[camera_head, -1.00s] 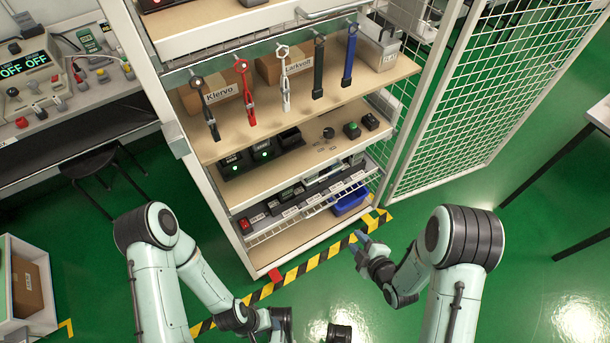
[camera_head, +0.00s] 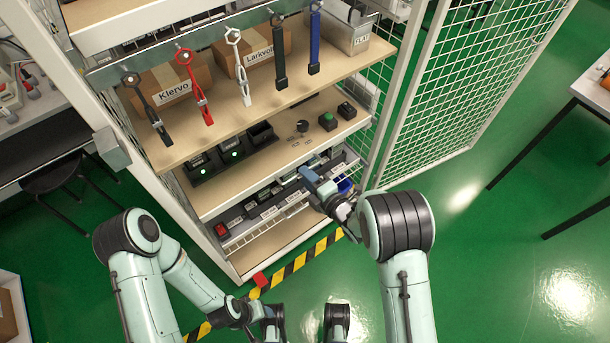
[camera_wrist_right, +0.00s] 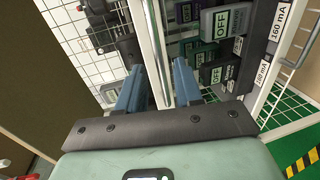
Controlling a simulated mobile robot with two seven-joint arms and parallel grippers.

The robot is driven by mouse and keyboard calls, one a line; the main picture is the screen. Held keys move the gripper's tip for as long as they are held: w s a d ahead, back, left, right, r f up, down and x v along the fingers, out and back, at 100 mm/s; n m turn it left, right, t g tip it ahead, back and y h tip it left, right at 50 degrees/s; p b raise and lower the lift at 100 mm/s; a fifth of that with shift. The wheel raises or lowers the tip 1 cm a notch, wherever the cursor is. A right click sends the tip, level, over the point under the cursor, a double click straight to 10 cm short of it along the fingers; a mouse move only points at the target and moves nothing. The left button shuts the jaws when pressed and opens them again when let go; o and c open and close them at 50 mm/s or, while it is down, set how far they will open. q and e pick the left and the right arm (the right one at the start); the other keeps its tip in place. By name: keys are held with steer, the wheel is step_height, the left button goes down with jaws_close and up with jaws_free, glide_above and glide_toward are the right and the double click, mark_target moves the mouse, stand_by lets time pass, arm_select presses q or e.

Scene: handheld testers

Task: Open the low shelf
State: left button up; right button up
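The low shelf (camera_head: 268,213) is the lower level of the cabinet, with a row of white labels and a white wire rail along its front. It carries small meters and a red-buttoned device (camera_head: 221,230). Its labelled front edge also shows in the right wrist view (camera_wrist_right: 275,52). My right gripper (camera_head: 312,182) is at the right end of this shelf's front and hides part of it. In the right wrist view its two blue fingers (camera_wrist_right: 156,72) are apart, with a white bar seen between them; contact cannot be told. My left gripper (camera_head: 270,325) is low at the bottom edge, its fingers unclear.
Above, a wooden shelf (camera_head: 225,126) holds boxes and hanging tools. A mesh door (camera_head: 450,95) stands open at the right. Striped floor tape (camera_head: 300,262) runs before the cabinet. A table (camera_head: 590,90) stands far right, with open green floor between.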

steer(key=shift+x, duration=0.85)
jaws_close()
steer(key=shift+r, duration=0.1)
stand_by(0.7)
